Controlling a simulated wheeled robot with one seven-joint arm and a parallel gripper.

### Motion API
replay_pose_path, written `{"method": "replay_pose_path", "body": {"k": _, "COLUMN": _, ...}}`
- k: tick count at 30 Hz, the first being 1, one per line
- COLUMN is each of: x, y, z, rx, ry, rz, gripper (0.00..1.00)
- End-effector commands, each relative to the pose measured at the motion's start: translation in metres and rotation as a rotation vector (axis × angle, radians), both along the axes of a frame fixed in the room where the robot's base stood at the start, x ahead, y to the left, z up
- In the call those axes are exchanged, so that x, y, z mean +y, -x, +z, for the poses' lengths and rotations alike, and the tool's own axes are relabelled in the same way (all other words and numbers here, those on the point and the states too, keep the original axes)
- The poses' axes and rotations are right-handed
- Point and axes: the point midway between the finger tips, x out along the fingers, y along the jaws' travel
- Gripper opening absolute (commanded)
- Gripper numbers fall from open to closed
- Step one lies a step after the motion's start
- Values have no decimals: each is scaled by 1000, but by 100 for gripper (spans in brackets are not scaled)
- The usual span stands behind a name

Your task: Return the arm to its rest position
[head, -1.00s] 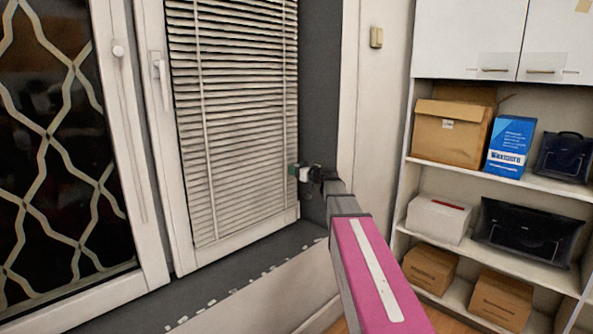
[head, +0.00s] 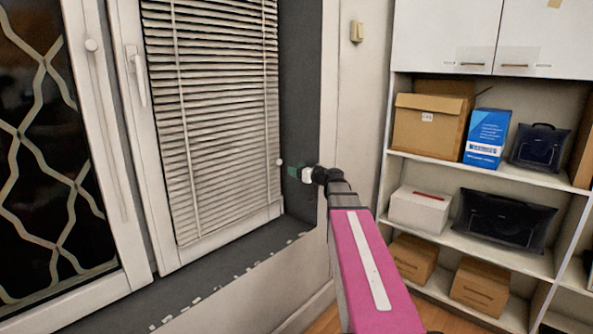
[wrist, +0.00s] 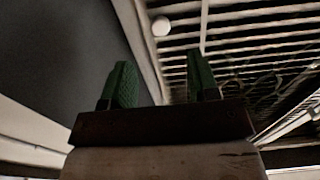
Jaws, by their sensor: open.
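My gripper (wrist: 160,88) shows two green fingers standing apart in the wrist view, with nothing between them. In the head view my gripper (head: 296,172) is small and partly hidden behind my own wrist, at the end of my pink arm (head: 366,262). It appears in front of the dark window recess, near the right edge of the blinds. Whether it touches anything there cannot be told.
A window with blinds (head: 215,110) and a dark sill (head: 235,268) is on the left. White shelves (head: 440,158) on the right hold a cardboard box (head: 430,130), a blue box (head: 487,140), a white box (head: 418,212) and black bags (head: 503,220). Some floor shows below.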

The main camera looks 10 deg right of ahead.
Motion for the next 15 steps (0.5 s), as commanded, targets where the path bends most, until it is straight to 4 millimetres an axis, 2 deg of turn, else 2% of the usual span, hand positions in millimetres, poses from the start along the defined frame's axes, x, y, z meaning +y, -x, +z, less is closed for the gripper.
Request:
{"method": "replay_pose_path", "body": {"k": 5, "x": 4, "y": 3, "z": -7, "rx": 21, "ry": 3, "rz": 8, "gripper": 55}}
{"method": "replay_pose_path", "body": {"k": 8, "x": 17, "y": 12, "z": -28, "rx": 92, "ry": 11, "rz": 34, "gripper": 55}}
{"method": "replay_pose_path", "body": {"k": 11, "x": 36, "y": 29, "z": -63, "rx": 217, "ry": 30, "rz": 68, "gripper": 55}}
{"method": "replay_pose_path", "body": {"k": 15, "x": 64, "y": 63, "z": -126, "rx": 462, "ry": 73, "rz": 102, "gripper": 55}}
